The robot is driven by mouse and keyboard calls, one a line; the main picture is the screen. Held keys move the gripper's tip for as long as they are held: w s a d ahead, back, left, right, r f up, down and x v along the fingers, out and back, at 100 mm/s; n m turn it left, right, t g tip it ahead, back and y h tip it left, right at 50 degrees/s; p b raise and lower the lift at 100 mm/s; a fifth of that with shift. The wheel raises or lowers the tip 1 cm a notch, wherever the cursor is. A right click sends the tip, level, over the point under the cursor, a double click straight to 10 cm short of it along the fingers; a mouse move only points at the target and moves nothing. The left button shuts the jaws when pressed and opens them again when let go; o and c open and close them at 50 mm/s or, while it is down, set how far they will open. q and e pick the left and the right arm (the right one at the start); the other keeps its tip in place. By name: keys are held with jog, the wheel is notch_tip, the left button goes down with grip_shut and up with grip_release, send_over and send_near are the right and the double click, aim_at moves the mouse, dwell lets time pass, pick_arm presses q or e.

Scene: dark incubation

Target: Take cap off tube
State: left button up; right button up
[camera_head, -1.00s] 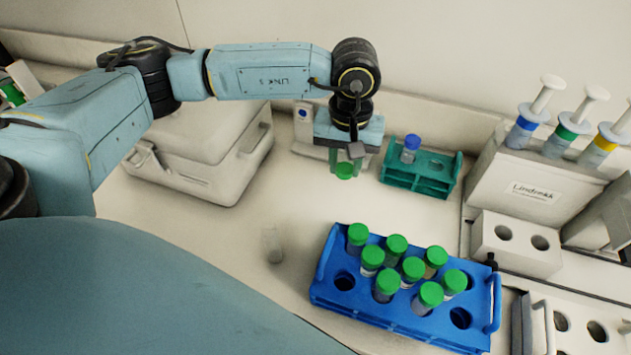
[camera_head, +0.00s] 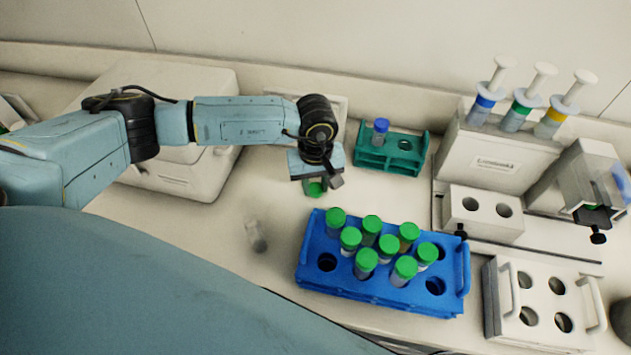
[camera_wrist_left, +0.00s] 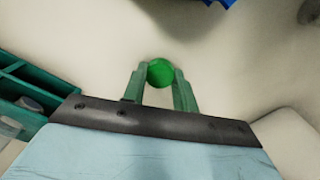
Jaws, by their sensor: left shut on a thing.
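My left gripper (camera_head: 315,187) points down behind the back left corner of the blue rack (camera_head: 303,272). It is shut on a green cap (camera_wrist_left: 160,72), which sits between the green fingertips in the left wrist view. Whether a tube hangs under this cap is hidden. The blue rack holds several green-capped tubes, such as one at the front (camera_head: 366,261), and has empty holes. A small clear tube-like object (camera_head: 256,236) without a visible cap is on the bench left of the rack. My right gripper is not in view.
A teal rack (camera_head: 390,163) with one blue-capped tube (camera_head: 380,131) stands behind. A white box (camera_head: 190,170) is at the left. White holders, a stand (camera_head: 492,150) with syringes and a white rack (camera_head: 540,300) fill the right. Bench left of the blue rack is mostly clear.

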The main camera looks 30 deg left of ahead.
pick_arm(q)
jog(key=shift+f, duration=0.2)
jog(key=o, duration=1.1)
jog(key=shift+r, duration=0.1)
